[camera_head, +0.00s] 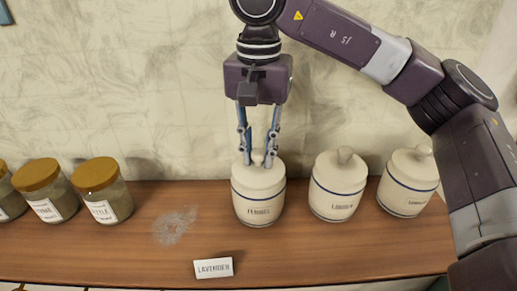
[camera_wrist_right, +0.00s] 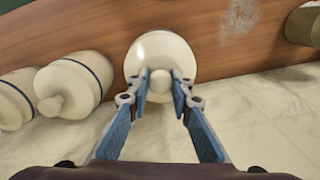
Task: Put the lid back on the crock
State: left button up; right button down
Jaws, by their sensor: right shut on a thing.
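A cream crock with blue bands and a label that seems to read "FENNEL" (camera_head: 258,210) stands upright on the wooden shelf. Its pale domed lid (camera_head: 262,177) is at the crock's mouth, level and centred; I cannot tell whether a thin gap is left under it. My right gripper (camera_head: 257,162) points straight down from above and is shut on the lid's round knob. In the right wrist view the fingers (camera_wrist_right: 161,85) sit on both sides of the knob, and the lid (camera_wrist_right: 160,48) hides the crock below. My left gripper is not in view.
Two more lidded crocks (camera_head: 337,190) (camera_head: 408,186) stand to the right, the farther one near my right arm. Several amber-lidded jars (camera_head: 101,195) stand at the left. The wall is close behind.

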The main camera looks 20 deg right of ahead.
dwell(0.3)
jog(key=c, duration=1.7)
grip_release()
jog(key=shift+o, duration=0.2)
jog(key=shift+f, duration=0.35)
jog(key=shift+r, duration=0.15)
jog(key=shift+r+p, duration=0.35)
jog(key=shift+r, duration=0.15)
jog(key=shift+o, duration=0.7)
jog(key=shift+o, duration=1)
